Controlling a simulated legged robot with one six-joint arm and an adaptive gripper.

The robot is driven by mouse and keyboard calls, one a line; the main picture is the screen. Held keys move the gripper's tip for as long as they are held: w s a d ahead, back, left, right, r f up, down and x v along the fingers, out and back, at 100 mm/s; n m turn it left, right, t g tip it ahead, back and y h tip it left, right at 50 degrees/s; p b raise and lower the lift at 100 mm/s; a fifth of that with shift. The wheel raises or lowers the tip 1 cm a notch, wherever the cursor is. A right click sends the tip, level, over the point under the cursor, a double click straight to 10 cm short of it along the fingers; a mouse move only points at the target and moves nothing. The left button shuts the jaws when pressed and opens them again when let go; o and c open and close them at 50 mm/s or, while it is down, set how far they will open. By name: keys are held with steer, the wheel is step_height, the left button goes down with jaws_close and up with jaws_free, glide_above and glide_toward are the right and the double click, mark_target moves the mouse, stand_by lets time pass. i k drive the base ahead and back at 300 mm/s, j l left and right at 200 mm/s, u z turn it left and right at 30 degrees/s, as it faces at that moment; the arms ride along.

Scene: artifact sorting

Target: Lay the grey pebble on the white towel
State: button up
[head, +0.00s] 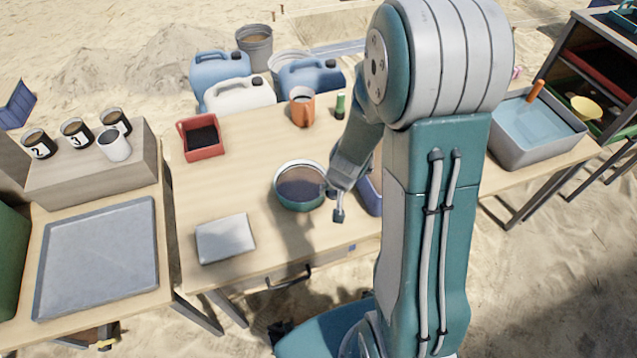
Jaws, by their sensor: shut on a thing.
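The white towel (225,239) lies folded flat near the front left of the middle table. My gripper (339,215) points down over the table, to the right of the towel and just right of a round teal bowl. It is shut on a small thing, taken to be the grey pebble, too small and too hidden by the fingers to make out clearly. No pebble shows on the towel. My arm hides part of the table's right side.
The teal bowl (301,203) stands between gripper and towel. A red bin (201,150), an orange mug (302,110) and a green tube (340,106) stand further back. A blue container (369,196) is partly behind my arm. Bare wood surrounds the towel. A grey tray (97,257) lies left.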

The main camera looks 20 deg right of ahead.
mark_target(224, 236)
steer(key=k+j, duration=0.1)
steer(key=j, duration=0.3)
steer(key=k+j, duration=0.1)
steer(key=j, duration=0.75)
steer(key=k, duration=0.05)
